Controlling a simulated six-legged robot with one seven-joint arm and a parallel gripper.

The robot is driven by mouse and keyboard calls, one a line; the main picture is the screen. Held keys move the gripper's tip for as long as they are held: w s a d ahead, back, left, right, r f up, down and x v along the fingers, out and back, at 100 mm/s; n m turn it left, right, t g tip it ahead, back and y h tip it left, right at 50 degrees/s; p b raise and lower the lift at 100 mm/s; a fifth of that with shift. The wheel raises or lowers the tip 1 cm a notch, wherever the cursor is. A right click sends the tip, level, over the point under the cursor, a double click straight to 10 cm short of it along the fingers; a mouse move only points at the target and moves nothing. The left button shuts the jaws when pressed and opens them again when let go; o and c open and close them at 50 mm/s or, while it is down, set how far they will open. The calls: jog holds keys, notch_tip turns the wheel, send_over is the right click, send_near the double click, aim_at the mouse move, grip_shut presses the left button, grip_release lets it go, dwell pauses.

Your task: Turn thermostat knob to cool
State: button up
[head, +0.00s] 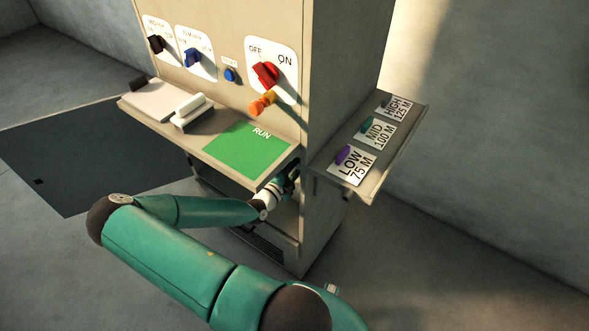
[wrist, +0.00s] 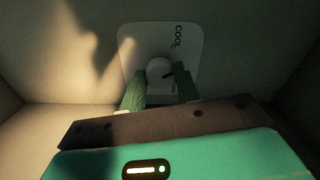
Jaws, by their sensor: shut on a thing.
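The thermostat knob (wrist: 158,68) is a pale round knob on a white plate (wrist: 138,45), in the wrist view. The word COOL stands sideways on the plate, above and right of the knob. A short dark mark shows at the knob's right side. Another label lower right is mostly hidden by a finger. My gripper (wrist: 159,76) has its two green fingers on either side of the knob and is shut on it. In the head view my gripper (head: 287,185) reaches into the cabinet's lower opening under the shelf, and the knob is hidden there.
The opening's walls stand close around my gripper. Above it is a shelf with a green RUN panel (head: 250,149) and a white-handled item (head: 192,112). A side shelf (head: 318,164) at right carries LOW, MID and HIGH tags. A red OFF/ON switch (head: 265,74) is on the cabinet's face.

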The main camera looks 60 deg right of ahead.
jog(key=n, duration=0.6)
jog(key=shift+f, duration=0.1)
jog(key=shift+n, duration=0.3)
dwell(0.3)
jog(key=o, duration=1)
jog(key=shift+c, duration=0.2)
jog(key=shift+a, duration=0.1)
jog(key=w+a, duration=0.2)
jog(key=a, duration=1.1)
jog(key=shift+a, duration=0.3)
jog(key=shift+w, duration=0.1)
